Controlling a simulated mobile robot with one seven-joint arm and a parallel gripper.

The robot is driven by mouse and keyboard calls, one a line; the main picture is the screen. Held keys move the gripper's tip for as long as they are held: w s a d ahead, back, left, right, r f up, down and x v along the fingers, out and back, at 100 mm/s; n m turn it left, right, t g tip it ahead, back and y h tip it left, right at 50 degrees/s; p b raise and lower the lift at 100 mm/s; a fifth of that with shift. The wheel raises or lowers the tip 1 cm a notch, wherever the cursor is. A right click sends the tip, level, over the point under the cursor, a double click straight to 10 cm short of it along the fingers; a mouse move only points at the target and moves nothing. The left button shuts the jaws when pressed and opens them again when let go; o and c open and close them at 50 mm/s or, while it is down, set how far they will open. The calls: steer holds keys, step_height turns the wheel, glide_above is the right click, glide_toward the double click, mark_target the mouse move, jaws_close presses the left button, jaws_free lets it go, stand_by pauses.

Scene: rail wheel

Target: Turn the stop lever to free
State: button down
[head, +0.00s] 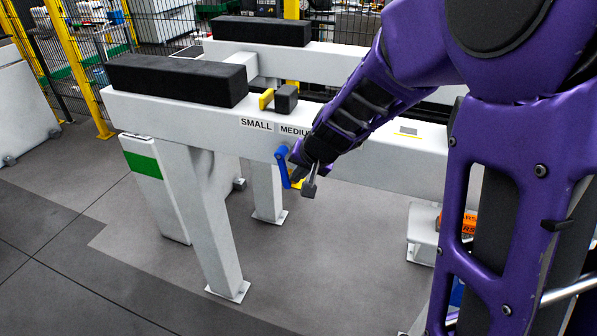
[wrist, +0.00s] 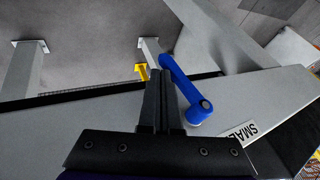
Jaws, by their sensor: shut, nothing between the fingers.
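The blue stop lever (head: 283,166) is on the front face of the white rail beam (head: 370,160), below the size labels, and hangs downward. In the wrist view the lever (wrist: 184,88) runs from its round hub on the beam to a rounded free end. My gripper (head: 309,188) is just right of the lever in the head view. In the wrist view its fingers (wrist: 160,78) are together and empty, close beside the lever's arm. I cannot tell whether they touch it. A yellow part (head: 297,184) shows below the beam behind the lever, partly hidden.
A dark stop block (head: 286,98) and a yellow plate (head: 266,99) stand on the beam, right of a long black pad (head: 178,78). A second beam with a black pad (head: 262,31) lies behind. A white leg (head: 212,220) stands front left. The floor in front is clear.

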stand_by(0.4)
steer(key=shift+w+a+f+b, duration=0.2)
steer(key=shift+a+f+b, duration=0.25)
steer(key=shift+b, duration=0.2)
steer(key=shift+d, duration=0.1)
